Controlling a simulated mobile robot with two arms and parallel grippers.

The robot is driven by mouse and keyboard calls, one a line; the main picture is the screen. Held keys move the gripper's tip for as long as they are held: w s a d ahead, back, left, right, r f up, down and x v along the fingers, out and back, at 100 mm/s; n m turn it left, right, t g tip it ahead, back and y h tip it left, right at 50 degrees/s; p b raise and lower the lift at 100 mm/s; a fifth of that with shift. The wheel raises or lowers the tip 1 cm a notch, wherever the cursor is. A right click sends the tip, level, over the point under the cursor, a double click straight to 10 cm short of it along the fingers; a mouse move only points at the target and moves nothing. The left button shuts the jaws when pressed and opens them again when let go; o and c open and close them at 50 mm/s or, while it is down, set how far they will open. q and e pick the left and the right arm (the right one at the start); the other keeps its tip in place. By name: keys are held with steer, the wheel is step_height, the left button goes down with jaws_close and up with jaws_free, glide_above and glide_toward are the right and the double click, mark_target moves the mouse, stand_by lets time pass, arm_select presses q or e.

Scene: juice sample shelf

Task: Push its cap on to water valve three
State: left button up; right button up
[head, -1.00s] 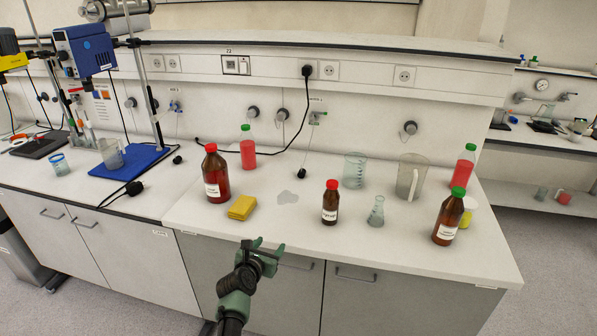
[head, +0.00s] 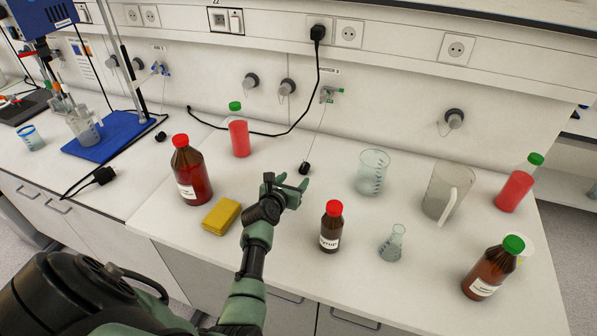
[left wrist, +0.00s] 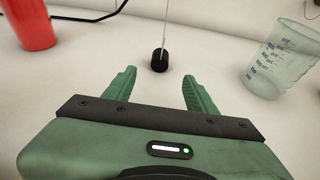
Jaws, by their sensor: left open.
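A small black cap (head: 304,168) rests on the bench top at the end of a thin cord. My left gripper (head: 291,190) is open and empty above the bench, just in front of the cap. In the left wrist view the cap (left wrist: 159,62) stands upright beyond and between the two green fingertips (left wrist: 157,84), apart from both. The cord runs up out of that view. My right gripper is not in view.
A brown red-capped bottle (head: 331,228) and glass beaker (head: 372,172) stand to the right. A yellow sponge (head: 221,216), large brown bottle (head: 191,172) and red juice bottle (head: 239,134) stand left. A black power cord (head: 268,133) crosses behind the cap.

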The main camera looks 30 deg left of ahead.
mark_target(303, 170)
arm_select(q)
steer(key=shift+w+a+f+b, duration=0.15)
steer(key=shift+w+f+b, duration=0.3)
steer(key=shift+b, duration=0.4)
steer(key=b+x, duration=0.2)
steer(key=shift+w+f+b, duration=0.1)
steer(key=shift+w+b, duration=0.1)
steer(key=shift+b, duration=0.15)
steer(key=b+x, duration=0.2)
steer(key=x, duration=0.2)
steer(key=shift+w, duration=0.1)
steer(key=shift+w+a, duration=0.1)
steer(key=shift+w, duration=0.3)
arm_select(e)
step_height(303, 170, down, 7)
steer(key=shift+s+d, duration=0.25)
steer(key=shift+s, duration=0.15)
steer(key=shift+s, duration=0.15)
arm_select(q)
jaws_close()
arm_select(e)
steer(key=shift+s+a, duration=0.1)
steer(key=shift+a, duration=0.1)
